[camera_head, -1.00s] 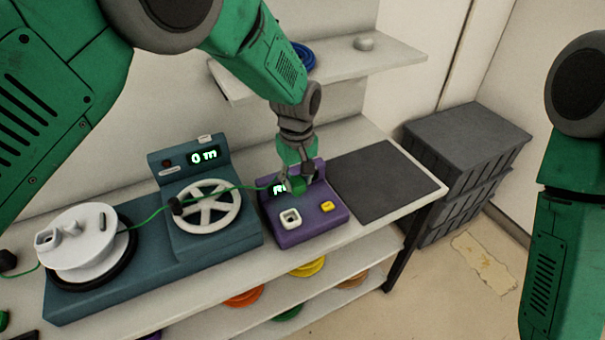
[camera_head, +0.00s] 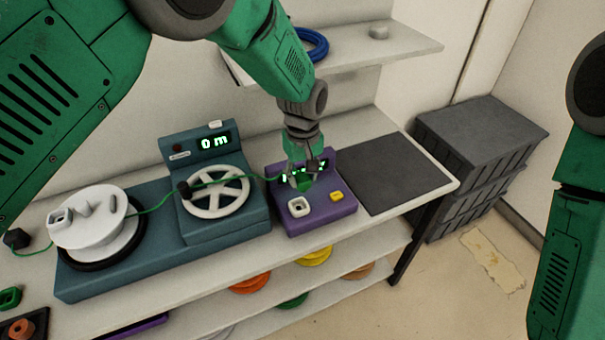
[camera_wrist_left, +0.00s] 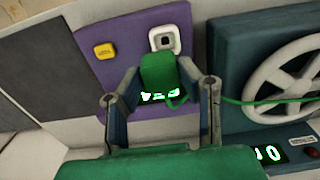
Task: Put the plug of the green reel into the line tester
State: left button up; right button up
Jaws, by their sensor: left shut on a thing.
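My left gripper (camera_head: 305,178) is over the purple line tester (camera_head: 318,211) and is shut on the green plug (camera_head: 304,186). The left wrist view shows the green plug (camera_wrist_left: 159,73) between the two fingers, just beside the tester's white square socket (camera_wrist_left: 164,39). The plug looks apart from the socket, though its height above the tester is hard to tell. The socket (camera_head: 299,207) and a yellow button (camera_head: 336,196) are on the tester's front. A green cord (camera_head: 160,205) runs from the plug past the spoked wheel to the white reel (camera_head: 95,222). My right gripper is not in view.
The teal measuring machine (camera_head: 213,150) reads 0 m and stands left of the tester. A dark mat (camera_head: 391,174) lies clear on the right. Coloured coils sit on the shelf below, and a blue coil (camera_head: 311,44) on the shelf above. Grey crates (camera_head: 478,140) stand at right.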

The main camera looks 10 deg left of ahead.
pick_arm(q)
jog(key=shift+d+f+b, duration=0.2)
jog(key=shift+f+b, duration=0.1)
jog(key=shift+f, duration=0.2)
jog(key=shift+d+f+b, duration=0.15)
jog(key=shift+f+b, duration=0.15)
jog(key=shift+f, duration=0.2)
jog(key=shift+a+f+b, duration=0.25)
jog(key=shift+f+b, duration=0.05)
jog(key=shift+f, duration=0.2)
jog(key=shift+a+f+b, duration=0.45)
jog(key=shift+f, duration=0.4)
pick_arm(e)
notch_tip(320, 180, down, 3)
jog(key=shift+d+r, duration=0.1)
pick_arm(q)
jog(key=shift+d+r, duration=0.1)
jog(key=shift+d, duration=0.2)
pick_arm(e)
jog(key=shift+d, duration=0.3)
pick_arm(q)
jog(key=shift+a, duration=0.6)
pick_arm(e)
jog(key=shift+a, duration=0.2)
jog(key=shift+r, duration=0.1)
